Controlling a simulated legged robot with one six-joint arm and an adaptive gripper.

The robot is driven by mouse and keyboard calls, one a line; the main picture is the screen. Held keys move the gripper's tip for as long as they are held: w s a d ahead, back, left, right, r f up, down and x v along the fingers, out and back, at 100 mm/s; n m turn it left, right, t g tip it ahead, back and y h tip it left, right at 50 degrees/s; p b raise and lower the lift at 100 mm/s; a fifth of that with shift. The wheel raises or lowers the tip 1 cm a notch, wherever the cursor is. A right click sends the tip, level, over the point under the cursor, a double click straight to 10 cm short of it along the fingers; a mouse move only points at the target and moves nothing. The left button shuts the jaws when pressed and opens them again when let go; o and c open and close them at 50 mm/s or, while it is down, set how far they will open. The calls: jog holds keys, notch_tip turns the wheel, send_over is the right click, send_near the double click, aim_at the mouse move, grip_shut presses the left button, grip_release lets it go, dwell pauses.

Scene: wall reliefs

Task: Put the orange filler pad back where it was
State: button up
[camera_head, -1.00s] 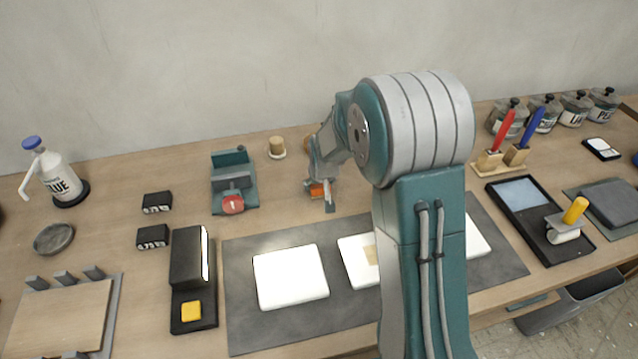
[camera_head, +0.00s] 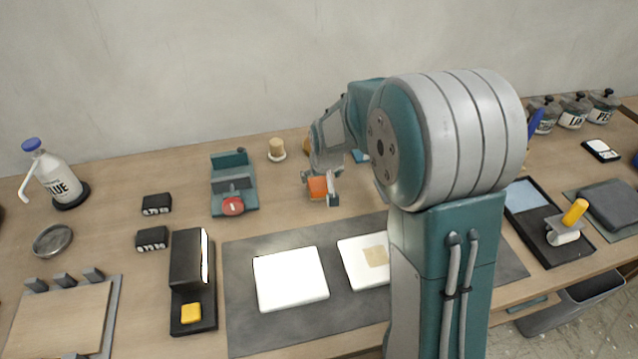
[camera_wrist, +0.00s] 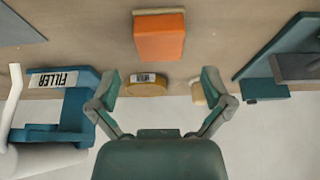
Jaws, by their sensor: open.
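The orange filler pad (camera_wrist: 159,37) is a small orange block with a pale edge along one side, on the wooden table. In the head view the pad (camera_head: 317,187) shows beside my fingers. My gripper (camera_wrist: 160,84) is open. In the wrist view its two fingers are wide apart and the pad appears beyond their tips, between their lines, not touching either. In the head view my gripper (camera_head: 323,190) is low over the table; whether it touches the table is unclear. A teal holder with a FILLER label (camera_wrist: 58,79) is at the left of the wrist view.
A round tan piece with a label (camera_wrist: 147,86) lies near the fingers. A teal clamp (camera_head: 233,183) and a beige knob (camera_head: 277,149) stand left of my gripper. A grey mat (camera_head: 240,270) with white plates (camera_head: 290,279) lies in front. The wall is close behind.

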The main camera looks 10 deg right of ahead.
jog(key=s+r, duration=1.3)
jog(key=r, duration=0.1)
jog(key=s+r+t, duration=0.1)
jog(key=s+r, duration=0.1)
jog(key=s, duration=1.4)
jog(key=shift+a+r, duration=0.1)
